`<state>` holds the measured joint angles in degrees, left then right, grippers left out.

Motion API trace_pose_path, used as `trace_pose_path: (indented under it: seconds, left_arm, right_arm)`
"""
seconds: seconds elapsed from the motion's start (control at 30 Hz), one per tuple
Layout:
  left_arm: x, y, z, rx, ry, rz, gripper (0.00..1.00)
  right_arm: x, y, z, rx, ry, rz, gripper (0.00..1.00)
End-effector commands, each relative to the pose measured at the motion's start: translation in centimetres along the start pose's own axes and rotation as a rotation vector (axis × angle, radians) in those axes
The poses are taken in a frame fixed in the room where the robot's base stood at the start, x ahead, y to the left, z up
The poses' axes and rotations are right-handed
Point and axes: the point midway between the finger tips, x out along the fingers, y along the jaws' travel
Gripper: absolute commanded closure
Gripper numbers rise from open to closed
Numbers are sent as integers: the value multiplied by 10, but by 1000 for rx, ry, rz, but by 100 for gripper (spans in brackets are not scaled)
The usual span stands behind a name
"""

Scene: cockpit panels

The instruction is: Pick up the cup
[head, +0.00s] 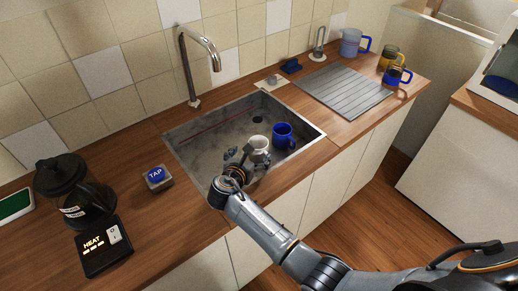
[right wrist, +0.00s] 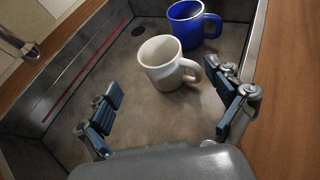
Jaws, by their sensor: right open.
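A white cup (head: 259,143) stands upright in the metal sink (head: 203,131), and it also shows in the right wrist view (right wrist: 165,62) with its handle to the right. My right gripper (head: 246,162) reaches into the sink, just in front of the white cup. In the right wrist view the gripper's fingers (right wrist: 170,105) are spread wide with nothing between them. The white cup is beyond the fingertips. My left gripper is not in view.
A faucet (head: 190,75) rises behind the sink. The sink walls surround my right gripper.

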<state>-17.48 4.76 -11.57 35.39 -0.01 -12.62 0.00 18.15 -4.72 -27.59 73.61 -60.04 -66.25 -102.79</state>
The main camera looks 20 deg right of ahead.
Motion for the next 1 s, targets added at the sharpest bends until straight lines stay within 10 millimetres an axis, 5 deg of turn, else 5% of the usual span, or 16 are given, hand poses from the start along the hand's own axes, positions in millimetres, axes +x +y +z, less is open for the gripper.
trace_pose_path:
  seconds: [0.17,0.63,0.97,1.0]
  left_arm:
    - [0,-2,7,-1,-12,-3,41]
    - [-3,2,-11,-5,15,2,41]
    - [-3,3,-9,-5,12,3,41]
    - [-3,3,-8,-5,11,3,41]
  right_arm:
    - [18,0,0,0,-1,0,7]
    - [66,1,1,-1,0,-2,7]
    - [71,1,1,1,0,-1,7]
    - [71,1,1,0,0,-1,16]
